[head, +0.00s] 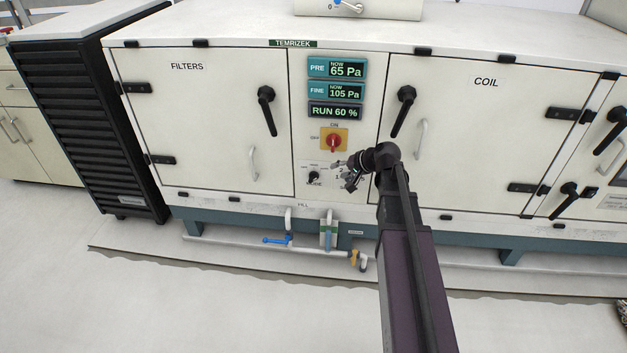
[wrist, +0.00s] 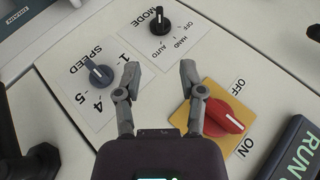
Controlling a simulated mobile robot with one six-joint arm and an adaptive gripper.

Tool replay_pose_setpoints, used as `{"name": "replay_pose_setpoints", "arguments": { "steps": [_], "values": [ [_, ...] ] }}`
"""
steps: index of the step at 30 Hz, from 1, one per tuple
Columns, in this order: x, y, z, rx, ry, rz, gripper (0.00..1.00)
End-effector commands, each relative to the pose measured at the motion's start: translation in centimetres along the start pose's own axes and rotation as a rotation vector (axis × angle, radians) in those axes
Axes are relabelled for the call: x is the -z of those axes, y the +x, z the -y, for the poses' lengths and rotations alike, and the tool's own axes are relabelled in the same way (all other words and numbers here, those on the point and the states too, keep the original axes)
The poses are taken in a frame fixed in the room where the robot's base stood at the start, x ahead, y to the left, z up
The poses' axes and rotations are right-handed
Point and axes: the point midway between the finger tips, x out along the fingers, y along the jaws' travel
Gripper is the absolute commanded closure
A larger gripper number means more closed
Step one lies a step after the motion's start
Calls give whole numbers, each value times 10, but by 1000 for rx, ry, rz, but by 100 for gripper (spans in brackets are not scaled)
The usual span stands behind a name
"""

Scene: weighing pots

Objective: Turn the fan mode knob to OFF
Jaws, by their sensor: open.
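The fan mode knob (head: 314,177) is a small black knob on a white plate low on the middle panel. In the wrist view the mode knob (wrist: 158,21) is at the top, beside the upside-down labels MODE, OFF, HAND and AUTO. Its white pointer shows, but I cannot tell surely which label it marks. My gripper (head: 343,174) is just right of the knob in the head view. In the wrist view my gripper (wrist: 160,72) has its fingers spread and empty, apart from the knob. The head view hides part of the plate behind the gripper.
A dark SPEED knob (wrist: 99,75) lies left of my fingers. The red switch (wrist: 222,116) on a yellow plate is close by my right finger. Above the red switch (head: 333,143), the display (head: 336,111) reads RUN 60 %. Door handles (head: 403,110) protrude nearby.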

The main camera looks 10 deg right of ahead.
Motion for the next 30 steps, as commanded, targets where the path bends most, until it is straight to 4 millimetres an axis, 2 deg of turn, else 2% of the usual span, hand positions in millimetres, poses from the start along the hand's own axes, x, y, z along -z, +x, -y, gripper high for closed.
{"name": "replay_pose_setpoints", "arguments": {
  "steps": [8, 30],
  "values": [
    [0, 22, -3, 0, -1, 1, 49],
    [0, 108, -3, 0, -1, 0, 49]
  ]
}}
